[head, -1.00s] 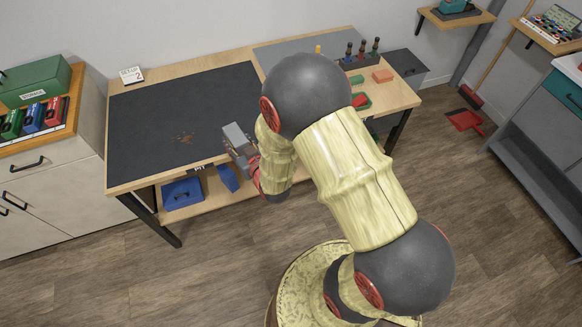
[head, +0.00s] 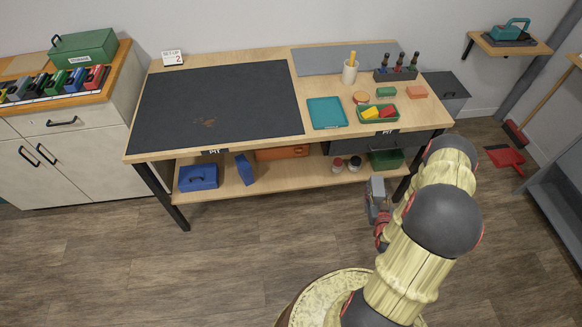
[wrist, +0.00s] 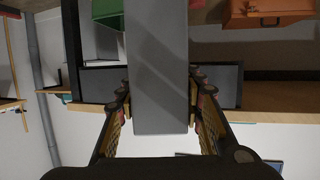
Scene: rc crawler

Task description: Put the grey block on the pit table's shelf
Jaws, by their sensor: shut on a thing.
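The grey block (head: 376,188) is held in my gripper (head: 381,214), in front of the right end of the pit table, apart from the shelf in the head view. In the wrist view the grey block (wrist: 160,70) fills the middle, with the fingers of my gripper (wrist: 160,104) shut on its two sides. The pit table's shelf (head: 300,176) is the wooden lower board under the tabletop. Part of my gripper is hidden by my arm in the head view.
On the shelf stand a blue box (head: 198,178), a tilted blue piece (head: 245,169), an orange toolbox (head: 282,153), two small jars (head: 346,162) and a green bin (head: 386,159). Free shelf room shows along the front, between the blue piece and the jars. A dark table leg (head: 162,195) stands left.

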